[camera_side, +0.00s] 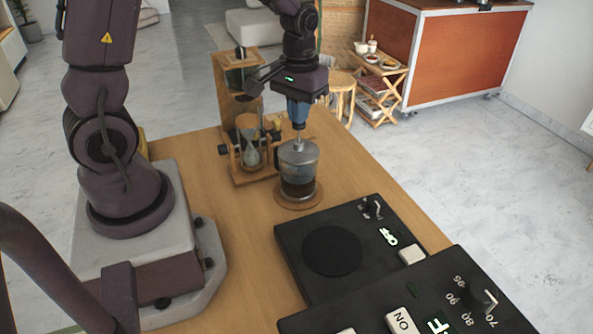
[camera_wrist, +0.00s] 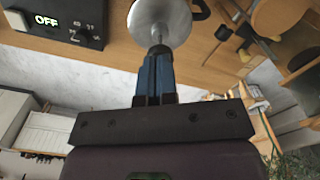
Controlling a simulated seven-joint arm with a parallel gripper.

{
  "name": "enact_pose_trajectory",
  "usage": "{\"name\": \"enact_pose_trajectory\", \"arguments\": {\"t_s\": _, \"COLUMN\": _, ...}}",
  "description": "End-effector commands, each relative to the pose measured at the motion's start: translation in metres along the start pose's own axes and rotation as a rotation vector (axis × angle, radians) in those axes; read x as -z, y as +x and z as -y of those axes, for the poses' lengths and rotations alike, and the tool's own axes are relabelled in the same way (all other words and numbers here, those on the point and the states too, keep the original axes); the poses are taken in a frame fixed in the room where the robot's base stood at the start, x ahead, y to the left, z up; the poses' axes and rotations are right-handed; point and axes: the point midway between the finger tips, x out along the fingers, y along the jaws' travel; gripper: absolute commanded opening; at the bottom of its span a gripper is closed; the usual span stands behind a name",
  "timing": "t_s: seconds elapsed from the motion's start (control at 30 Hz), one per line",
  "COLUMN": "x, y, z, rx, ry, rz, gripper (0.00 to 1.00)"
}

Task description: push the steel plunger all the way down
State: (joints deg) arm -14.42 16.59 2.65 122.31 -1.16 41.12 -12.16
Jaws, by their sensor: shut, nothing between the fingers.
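The French press (camera_side: 299,172) stands upright on a round wooden coaster (camera_side: 284,204) on the table, with dark liquid low in its glass. Its steel plunger (camera_side: 299,140) rises as a thin rod from the lid, and part of the rod shows. My gripper (camera_side: 298,122) is above the press, pointing down, its blue fingers shut at the top of the plunger rod. In the wrist view the shut fingertips (camera_wrist: 158,52) meet the top end of the plunger, with the round steel lid (camera_wrist: 160,20) beyond. Whether they touch the knob cannot be told.
A wooden stand with an hourglass-like glass (camera_side: 250,150) is left of the press. A black scale (camera_side: 335,250) and a black control box with a knob (camera_side: 430,305) lie in front. Table is clear between scale and my base.

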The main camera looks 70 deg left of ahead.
Motion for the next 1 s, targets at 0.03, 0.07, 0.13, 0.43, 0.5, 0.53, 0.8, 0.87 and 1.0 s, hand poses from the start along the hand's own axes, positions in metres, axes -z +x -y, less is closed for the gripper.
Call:
{"name": "enact_pose_trajectory", "arguments": {"t_s": 0.03, "x": 0.000, "y": 0.002, "z": 0.000, "rx": 0.000, "ry": 0.000, "rz": 0.001, "gripper": 0.00}}
{"name": "enact_pose_trajectory", "arguments": {"t_s": 0.07, "x": 0.000, "y": 0.002, "z": 0.000, "rx": 0.000, "ry": 0.000, "rz": 0.001, "gripper": 0.00}}
{"name": "enact_pose_trajectory", "arguments": {"t_s": 0.13, "x": 0.000, "y": 0.004, "z": 0.000, "rx": 0.000, "ry": 0.000, "rz": 0.001, "gripper": 0.00}}
{"name": "enact_pose_trajectory", "arguments": {"t_s": 0.43, "x": 0.000, "y": 0.010, "z": 0.000, "rx": 0.000, "ry": 0.000, "rz": 0.001, "gripper": 0.00}}
{"name": "enact_pose_trajectory", "arguments": {"t_s": 0.5, "x": 0.000, "y": 0.012, "z": 0.000, "rx": 0.000, "ry": 0.000, "rz": 0.001, "gripper": 0.00}}
{"name": "enact_pose_trajectory", "arguments": {"t_s": 0.53, "x": 0.000, "y": 0.013, "z": 0.000, "rx": 0.000, "ry": 0.000, "rz": 0.001, "gripper": 0.00}}
{"name": "enact_pose_trajectory", "arguments": {"t_s": 0.8, "x": -0.001, "y": 0.018, "z": 0.000, "rx": 0.000, "ry": 0.000, "rz": 0.002, "gripper": 0.00}}
{"name": "enact_pose_trajectory", "arguments": {"t_s": 0.87, "x": -0.001, "y": 0.020, "z": 0.000, "rx": 0.000, "ry": 0.000, "rz": 0.002, "gripper": 0.00}}
{"name": "enact_pose_trajectory", "arguments": {"t_s": 1.0, "x": -0.001, "y": 0.023, "z": 0.000, "rx": 0.001, "ry": 0.000, "rz": 0.003, "gripper": 0.00}}
